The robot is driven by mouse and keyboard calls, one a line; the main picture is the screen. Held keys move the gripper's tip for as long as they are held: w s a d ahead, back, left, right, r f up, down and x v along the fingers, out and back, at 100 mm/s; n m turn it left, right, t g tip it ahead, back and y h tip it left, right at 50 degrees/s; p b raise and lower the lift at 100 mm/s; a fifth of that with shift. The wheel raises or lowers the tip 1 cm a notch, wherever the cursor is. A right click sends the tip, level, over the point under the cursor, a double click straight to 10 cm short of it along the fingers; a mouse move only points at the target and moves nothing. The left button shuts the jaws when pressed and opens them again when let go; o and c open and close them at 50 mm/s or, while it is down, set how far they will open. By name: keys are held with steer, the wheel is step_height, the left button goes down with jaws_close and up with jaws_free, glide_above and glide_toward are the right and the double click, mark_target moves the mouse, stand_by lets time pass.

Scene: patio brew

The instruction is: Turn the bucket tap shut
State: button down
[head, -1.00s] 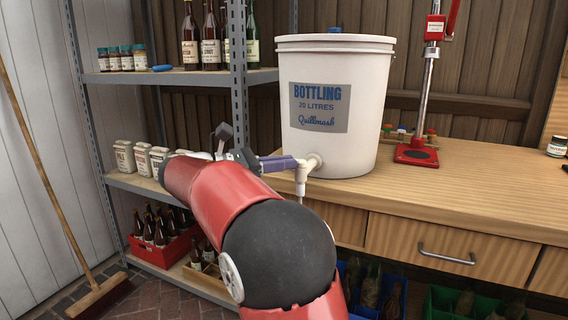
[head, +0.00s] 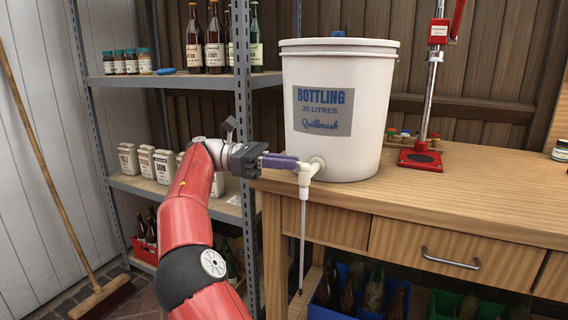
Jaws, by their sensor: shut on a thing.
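The white bottling bucket (head: 337,148) stands upright near the left end of the wooden bench. Its pale tap (head: 304,178) sticks out low on its left front, with a thin tube (head: 302,240) hanging straight down from the spout. My gripper (head: 293,163) reaches in from the left, level with the tap, its purple fingers at the top of the tap. It is shut on the tap's handle, which the fingers mostly hide. I cannot tell how far the handle is turned.
A red bench capper (head: 421,157) stands right of the bucket. A metal shelf (head: 180,80) with bottles, jars and cartons is close behind my arm. Crates of bottles (head: 357,300) sit under the bench. The bench front right of the bucket is clear.

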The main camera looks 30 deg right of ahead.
steer(key=shift+w+d+f+m+g+y, duration=0.1)
steer(key=shift+w+d+m+g+y, duration=0.05)
steer(key=shift+m+g+y, duration=0.5)
steer(key=c, duration=1.5)
jaws_free()
